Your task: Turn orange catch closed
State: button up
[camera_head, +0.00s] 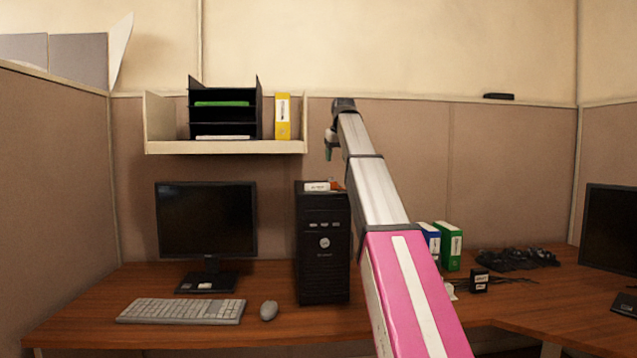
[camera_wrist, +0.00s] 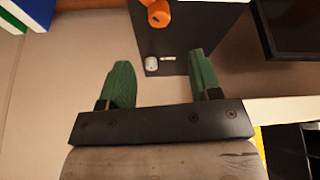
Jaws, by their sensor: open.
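The orange catch (camera_wrist: 158,14) shows at the top edge of the wrist view, partly cut off, against the black computer tower (camera_wrist: 208,20). In the head view a small orange bit (camera_head: 336,185) shows at the top of the tower (camera_head: 323,250). My gripper (camera_wrist: 160,58) is open and empty, with its two green fingers apart. The catch lies beyond the fingertips in the wrist view, not between them. In the head view my gripper (camera_head: 329,154) hangs above the tower's top. The catch's exact turn position is not clear.
A small white piece (camera_wrist: 151,63) is on the tower, seen between the fingers. A wall shelf (camera_head: 225,148) with a black tray rack and yellow binder is left of my gripper. A monitor (camera_head: 206,220) stands left of the tower, binders (camera_head: 449,246) to its right.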

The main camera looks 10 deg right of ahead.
aim_at(337, 186)
jog(key=x, duration=1)
jog(key=shift+w+f, duration=0.1)
jog(key=shift+f, duration=0.25)
